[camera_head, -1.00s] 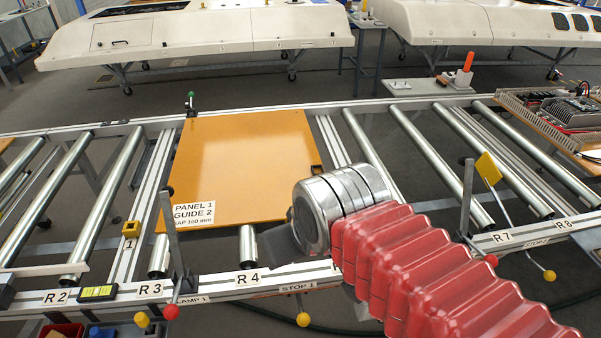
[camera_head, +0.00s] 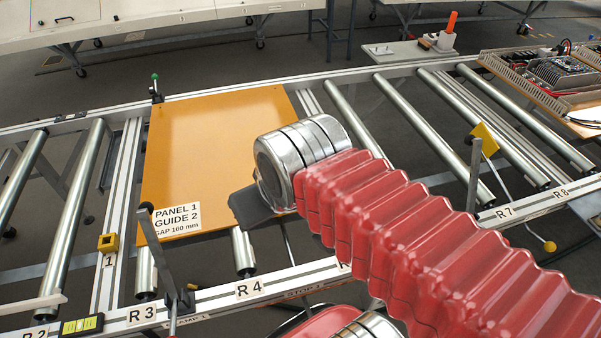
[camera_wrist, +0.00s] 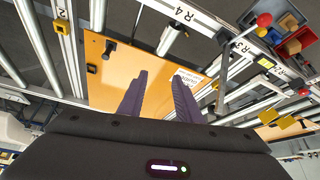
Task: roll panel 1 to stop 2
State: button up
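Panel 1 (camera_head: 215,140) is a flat orange panel lying on the rollers, with a white label (camera_head: 178,219) reading panel 1, guide 2, gap 160 mm at its front left. It also shows in the wrist view (camera_wrist: 109,75). My gripper (camera_wrist: 159,75) has its two dark fingers apart over the panel, with nothing seen between them; one finger partly covers the label. Contact with the panel cannot be told. In the head view, my arm hides most of the gripper. The stop 2 tag (camera_head: 537,207) is on the front rail between R7 and R8, at right.
A grey clamp lever (camera_head: 163,250) stands at the panel's front left corner. A green-knobbed post (camera_head: 155,88) is at its back left. A yellow flag lever (camera_head: 485,138) stands near R7. Bare rollers lie right of the panel. An electronics tray (camera_head: 560,75) sits at far right.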

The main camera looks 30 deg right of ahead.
jog(key=shift+o, duration=0.5)
